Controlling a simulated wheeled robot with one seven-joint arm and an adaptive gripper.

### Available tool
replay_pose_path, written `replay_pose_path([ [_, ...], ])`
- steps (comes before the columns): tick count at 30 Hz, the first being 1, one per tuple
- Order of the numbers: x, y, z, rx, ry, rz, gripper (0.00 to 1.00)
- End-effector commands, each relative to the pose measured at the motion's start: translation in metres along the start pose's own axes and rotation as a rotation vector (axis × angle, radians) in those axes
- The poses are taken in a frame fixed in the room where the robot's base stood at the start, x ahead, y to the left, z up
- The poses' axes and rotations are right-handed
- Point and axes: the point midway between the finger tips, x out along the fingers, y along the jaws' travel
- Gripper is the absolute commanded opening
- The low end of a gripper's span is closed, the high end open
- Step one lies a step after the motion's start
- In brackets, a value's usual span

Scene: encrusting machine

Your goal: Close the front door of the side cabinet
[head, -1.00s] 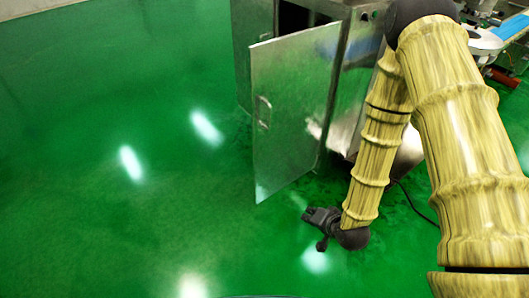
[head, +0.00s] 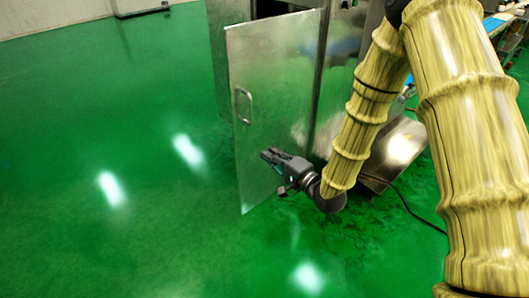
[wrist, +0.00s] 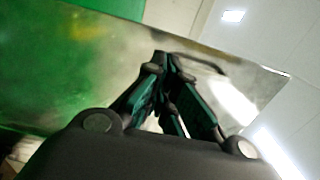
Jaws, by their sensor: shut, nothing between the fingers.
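The front door (head: 270,90) of the side cabinet is a metal panel that stands swung open, with a handle (head: 241,105) near its left edge. The cabinet (head: 232,40) is behind it, and part of its dark opening shows above the door. My gripper (head: 268,154) is in front of the lower part of the door in the head view, shut and empty. I cannot tell whether it touches the door. In the wrist view the shut fingers (wrist: 165,70) point at the door's metal face (wrist: 110,60), and the handle (wrist: 195,62) shows just beyond the tips.
Open green floor (head: 90,200) lies to the left and front. A black cable (head: 415,210) runs over the floor at the right. A sloped metal panel (head: 395,150) is behind my arm. A pale box-like unit (head: 140,7) stands far back by the wall.

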Motion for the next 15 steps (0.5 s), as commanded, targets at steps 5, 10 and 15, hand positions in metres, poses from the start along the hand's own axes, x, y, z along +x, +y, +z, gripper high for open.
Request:
replay_pose_path([
  [5, 0.028, 0.001, 0.001, -0.004, -0.002, -0.001, 0.0],
  [10, 0.055, 0.001, 0.001, -0.004, -0.002, 0.0, 0.0],
  [15, 0.082, 0.001, 0.001, -0.004, -0.002, 0.0, 0.0],
])
